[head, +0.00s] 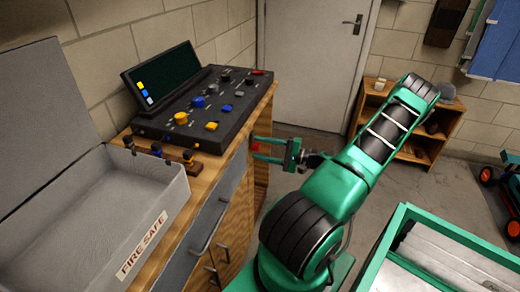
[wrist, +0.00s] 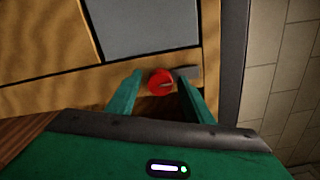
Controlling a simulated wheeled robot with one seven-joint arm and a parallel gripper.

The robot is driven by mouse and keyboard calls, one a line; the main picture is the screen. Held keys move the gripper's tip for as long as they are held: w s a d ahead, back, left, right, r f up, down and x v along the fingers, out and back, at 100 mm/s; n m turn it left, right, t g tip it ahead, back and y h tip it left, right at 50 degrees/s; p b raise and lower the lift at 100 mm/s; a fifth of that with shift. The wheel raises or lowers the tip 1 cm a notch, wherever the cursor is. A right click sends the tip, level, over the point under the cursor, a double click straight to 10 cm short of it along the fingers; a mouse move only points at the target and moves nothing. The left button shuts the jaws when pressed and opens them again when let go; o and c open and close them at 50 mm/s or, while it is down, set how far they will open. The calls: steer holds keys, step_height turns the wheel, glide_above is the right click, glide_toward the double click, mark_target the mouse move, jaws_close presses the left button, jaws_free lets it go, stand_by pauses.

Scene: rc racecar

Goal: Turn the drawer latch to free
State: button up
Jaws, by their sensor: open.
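The drawer latch is a round red knob (wrist: 160,80) on the wooden cabinet front in the wrist view. A thin line marks its face, and a grey bar (wrist: 190,73) lies just to its right. In the head view a bit of the red latch (head: 255,147) shows at the cabinet's far end. My gripper (wrist: 160,84) is open, its green fingers on either side of the knob, with visible gaps; whether the tips reach past its face I cannot tell. In the head view my gripper (head: 262,150) points left at the cabinet. The grey drawer front (head: 208,222) appears closed.
A black control console (head: 205,105) and an open grey "FIRE SAFE" box (head: 130,190) stand on the cabinet top. A green-framed cart (head: 400,225) is at lower right. A low wooden shelf (head: 415,140) stands behind my arm. Floor is clear near the door (head: 315,60).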

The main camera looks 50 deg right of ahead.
steer(key=v, duration=1)
steer(key=shift+s+d, duration=0.15)
steer(key=shift+s, duration=0.15)
steer(key=shift+f, duration=0.1)
steer(key=w+a+r+n+g+y, duration=0.1)
steer(key=a+n+g, duration=0.3)
steer(key=a+g, duration=0.25)
steer(key=w+a+r+n+g, duration=0.2)
steer(key=a+n+g, duration=0.1)
steer(key=a+g, duration=0.35)
steer(key=s+a+r+n+g+h, duration=0.1)
steer(key=s+a+r+n+h, duration=0.1)
steer(key=s+a+r, duration=0.3)
steer(key=s+a+r+n+g+h, duration=0.2)
steer(key=s+a+r+h, duration=0.3)
steer(key=s+r, duration=0.3)
step_height(320, 180, up, 4)
steer(key=shift+s+a+g+h, duration=0.2)
steer(key=shift+a+g+h, duration=0.1)
steer(key=shift+a, duration=0.45)
